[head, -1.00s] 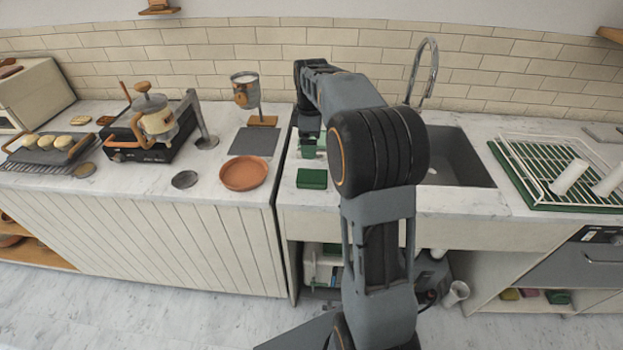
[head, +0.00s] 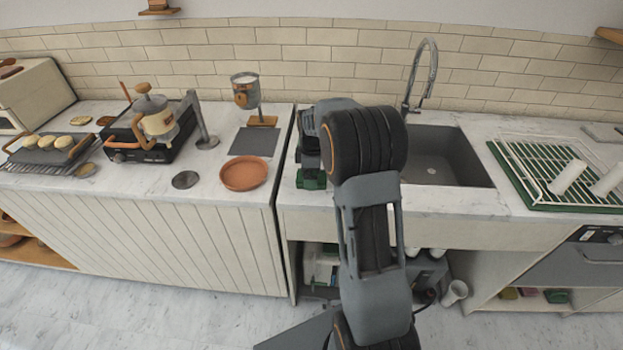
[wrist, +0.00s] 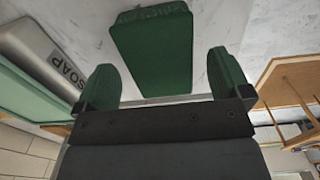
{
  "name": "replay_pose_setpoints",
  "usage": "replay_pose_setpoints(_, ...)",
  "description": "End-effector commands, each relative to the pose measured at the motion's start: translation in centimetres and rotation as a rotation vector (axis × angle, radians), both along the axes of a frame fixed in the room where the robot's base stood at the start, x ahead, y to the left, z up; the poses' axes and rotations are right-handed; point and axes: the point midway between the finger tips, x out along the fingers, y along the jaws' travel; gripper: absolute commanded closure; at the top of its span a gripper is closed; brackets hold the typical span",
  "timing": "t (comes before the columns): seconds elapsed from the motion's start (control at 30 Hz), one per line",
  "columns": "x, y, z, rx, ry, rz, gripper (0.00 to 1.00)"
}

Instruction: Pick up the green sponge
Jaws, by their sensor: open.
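The green sponge (wrist: 152,48) is a dark green block lying on the pale marble counter. My gripper (wrist: 165,70) is open and empty, with one green-padded finger on each side of the sponge's line. In the head view my gripper (head: 311,176) points down over the sponge's place at the counter's front, left of the sink. I cannot tell the height gap between fingertips and sponge.
A grey soap container (wrist: 42,52) and a pale green object (wrist: 25,92) stand left in the wrist view. A wooden stand (wrist: 290,78) is at the right. The sink (head: 440,160) is right of my arm; a terracotta saucer (head: 244,174) is on the left counter.

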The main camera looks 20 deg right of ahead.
Motion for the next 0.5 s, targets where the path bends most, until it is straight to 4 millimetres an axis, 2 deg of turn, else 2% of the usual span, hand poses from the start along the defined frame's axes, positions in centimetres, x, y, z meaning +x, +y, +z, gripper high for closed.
replay_pose_setpoints(0.13, -0.03, 0.03, -1.19, 0.000, 0.001, 0.000, 0.04)
replay_pose_setpoints(0.4, -0.03, 0.01, -1.44, 0.000, 0.000, 0.000, 0.04)
replay_pose_setpoints(0.5, -0.03, 0.01, -1.44, 0.000, 0.000, 0.000, 0.12)
